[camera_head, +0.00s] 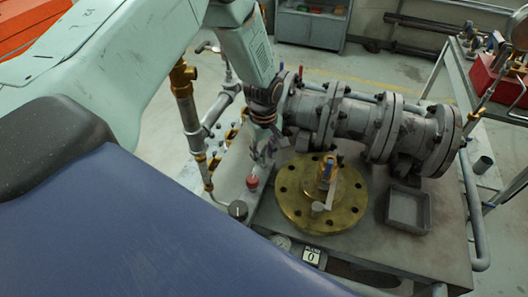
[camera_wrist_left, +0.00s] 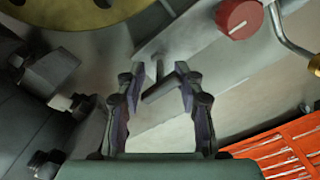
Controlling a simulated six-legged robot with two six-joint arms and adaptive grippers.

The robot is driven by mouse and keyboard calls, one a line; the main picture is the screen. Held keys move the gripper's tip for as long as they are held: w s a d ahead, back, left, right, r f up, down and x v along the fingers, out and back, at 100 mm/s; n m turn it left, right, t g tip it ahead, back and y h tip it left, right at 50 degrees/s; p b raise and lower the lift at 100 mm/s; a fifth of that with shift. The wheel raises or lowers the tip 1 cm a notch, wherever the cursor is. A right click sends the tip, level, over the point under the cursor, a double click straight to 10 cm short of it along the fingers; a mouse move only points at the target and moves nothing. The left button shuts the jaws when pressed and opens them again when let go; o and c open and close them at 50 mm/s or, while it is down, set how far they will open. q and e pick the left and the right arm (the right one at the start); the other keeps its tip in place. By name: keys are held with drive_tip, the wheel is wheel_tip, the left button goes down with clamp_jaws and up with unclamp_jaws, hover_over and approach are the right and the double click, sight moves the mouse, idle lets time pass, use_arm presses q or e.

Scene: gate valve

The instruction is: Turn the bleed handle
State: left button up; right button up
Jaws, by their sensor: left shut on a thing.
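My left gripper (camera_head: 264,140) reaches down from the upper left, beside the flanged pipe, over the pale panel. In the left wrist view my left gripper (camera_wrist_left: 155,78) has its two dark fingers on either side of a small grey T-shaped handle, the bleed handle (camera_wrist_left: 160,87), and is shut on it. The handle's bar lies slantwise between the fingers, with its stem behind. In the head view the gripper and arm mostly hide the handle. My right gripper is not in view.
A red knob (camera_head: 252,182) sits close to the gripper; it also shows in the left wrist view (camera_wrist_left: 240,17). A brass flange (camera_head: 295,205) with a small lever lies right of it. The flanged pipe (camera_head: 350,118) stands behind. A grey tray (camera_head: 408,208) sits at right.

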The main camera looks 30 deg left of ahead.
sight(264, 149)
use_arm(q)
drive_tip(key=shift+w+r, duration=0.1)
drive_tip(key=shift+c, duration=0.7)
drive_tip(key=shift+w+r+m, duration=0.15)
drive_tip(key=shift+w+m, duration=0.1)
drive_tip(key=shift+m, duration=0.75)
idle(1.9)
drive_tip(key=o, duration=1.2)
drive_tip(key=shift+s, duration=0.25)
drive_tip(key=shift+o, duration=0.2)
wheel_tip(264, 149, up, 12)
